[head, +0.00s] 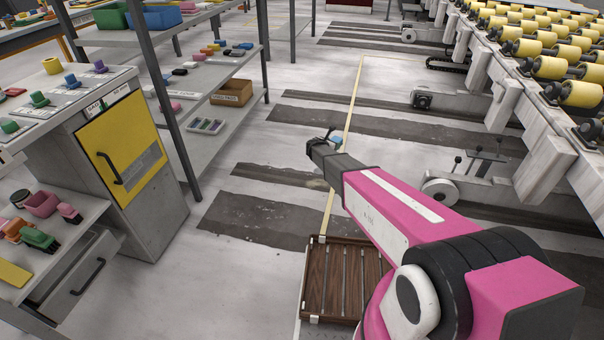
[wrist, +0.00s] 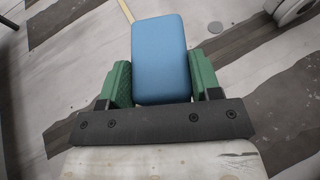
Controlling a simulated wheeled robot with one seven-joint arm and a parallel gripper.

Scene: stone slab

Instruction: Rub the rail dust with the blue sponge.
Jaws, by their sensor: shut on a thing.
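The blue sponge (wrist: 160,55) is a rounded block held between the two green finger pads of my gripper (wrist: 158,78) in the wrist view. The gripper is shut on its sides, and the sponge's far end sticks out past the fingers. In the head view a small bit of blue sponge (head: 336,141) shows at the end of my pink arm, above the floor; the wrist hides much of the gripper. I cannot clearly pick out the rail dust in either view. A pale, rough patch (head: 317,184) lies on a dark floor strip below the gripper; I cannot tell what it is.
A machine with yellow rollers (head: 546,48) stands at the right. A brown slatted tray (head: 316,283) lies near the front, partly behind my arm. At the left are shelves (head: 205,80) and a cabinet with a yellow door (head: 137,140). The floor between is mostly open.

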